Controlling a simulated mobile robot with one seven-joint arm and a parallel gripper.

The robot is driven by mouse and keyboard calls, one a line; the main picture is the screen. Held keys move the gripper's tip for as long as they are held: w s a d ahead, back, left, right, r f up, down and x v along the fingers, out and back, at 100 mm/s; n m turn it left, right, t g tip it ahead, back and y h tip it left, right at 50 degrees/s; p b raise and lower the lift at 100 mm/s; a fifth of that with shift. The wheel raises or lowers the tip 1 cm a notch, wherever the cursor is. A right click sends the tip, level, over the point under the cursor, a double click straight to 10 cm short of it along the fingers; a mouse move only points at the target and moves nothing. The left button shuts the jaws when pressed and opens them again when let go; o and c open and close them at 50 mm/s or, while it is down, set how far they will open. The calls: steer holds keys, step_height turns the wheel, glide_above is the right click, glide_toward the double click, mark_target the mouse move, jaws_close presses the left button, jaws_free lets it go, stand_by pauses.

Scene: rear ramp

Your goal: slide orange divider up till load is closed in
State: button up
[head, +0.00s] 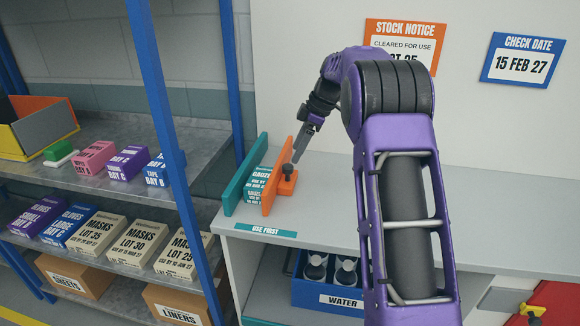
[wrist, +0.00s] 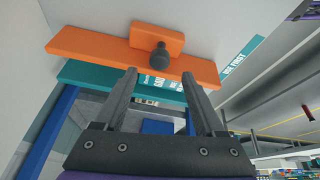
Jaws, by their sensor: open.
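The orange divider (head: 275,182) stands upright on the grey counter, with an orange block and a dark knob (head: 287,169) on its right side. The load, teal and white gauze boxes (head: 257,187), sits between it and a teal panel (head: 240,180) on the left. My gripper (head: 303,141) is just above and right of the knob. In the wrist view the open fingers (wrist: 165,82) point toward the orange divider (wrist: 90,42), with the knob (wrist: 160,56) beyond and between the fingertips. I cannot tell whether a finger touches it. The gauze boxes are mostly hidden there.
A teal "USE FIRST" label (head: 265,230) is on the counter's front edge. A blue post (head: 160,110) and shelves of boxes stand left. A blue water crate (head: 325,285) is below. The counter (head: 340,200) right of the divider is clear, apart from my arm above it.

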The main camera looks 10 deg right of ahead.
mark_target(289, 166)
steer(key=x, duration=0.6)
steer(key=shift+f, duration=0.1)
steer(key=shift+c, duration=0.3)
jaws_close()
stand_by(0.9)
